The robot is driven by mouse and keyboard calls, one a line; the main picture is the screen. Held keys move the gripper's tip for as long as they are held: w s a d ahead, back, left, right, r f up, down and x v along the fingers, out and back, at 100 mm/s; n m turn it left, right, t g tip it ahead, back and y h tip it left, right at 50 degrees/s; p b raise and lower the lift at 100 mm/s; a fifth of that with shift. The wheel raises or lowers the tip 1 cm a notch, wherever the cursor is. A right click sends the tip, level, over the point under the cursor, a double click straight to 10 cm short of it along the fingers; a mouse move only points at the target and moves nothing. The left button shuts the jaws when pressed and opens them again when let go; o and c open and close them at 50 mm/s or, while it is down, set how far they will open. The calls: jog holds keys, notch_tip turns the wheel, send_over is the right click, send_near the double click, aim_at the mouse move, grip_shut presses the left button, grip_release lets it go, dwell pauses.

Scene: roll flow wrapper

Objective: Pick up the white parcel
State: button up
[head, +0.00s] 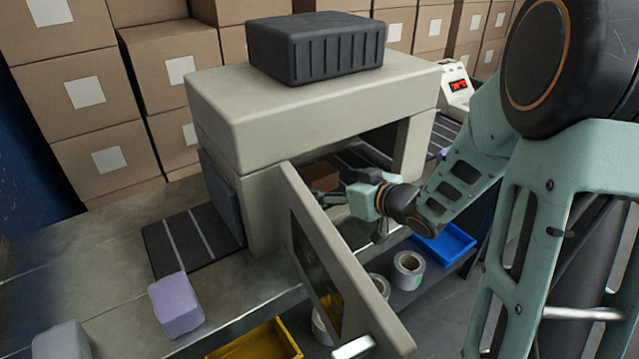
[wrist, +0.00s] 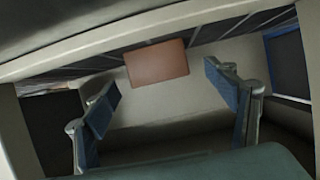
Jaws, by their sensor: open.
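No clearly white parcel shows in either view. A pale grey block (head: 62,341) sits at the bottom left of the head view, partly cut off by the frame; I cannot tell if it is the white parcel. A reddish-brown block (head: 321,177) lies inside the wrapper machine (head: 262,120). It also shows in the wrist view (wrist: 157,63), beyond and between my fingers, apart from them. My gripper (head: 346,196) is at the machine's open front. In the wrist view my gripper (wrist: 163,95) is open, with nothing between its fingers.
The machine's door (head: 318,265) stands open, left of my arm. A lilac block (head: 177,304) rests on the steel surface at left. A dark ribbed box (head: 315,47) tops the machine. Tape rolls (head: 408,270), a blue tray (head: 443,243) and a yellow tray (head: 258,343) are below.

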aim_at(326, 181)
jog(key=shift+b+x, duration=0.95)
jog(key=shift+x, duration=2.25)
jog(key=shift+d+f, duration=0.1)
jog(key=shift+d, duration=0.05)
jog(key=shift+c, duration=0.6)
jog(key=c, duration=1.3)
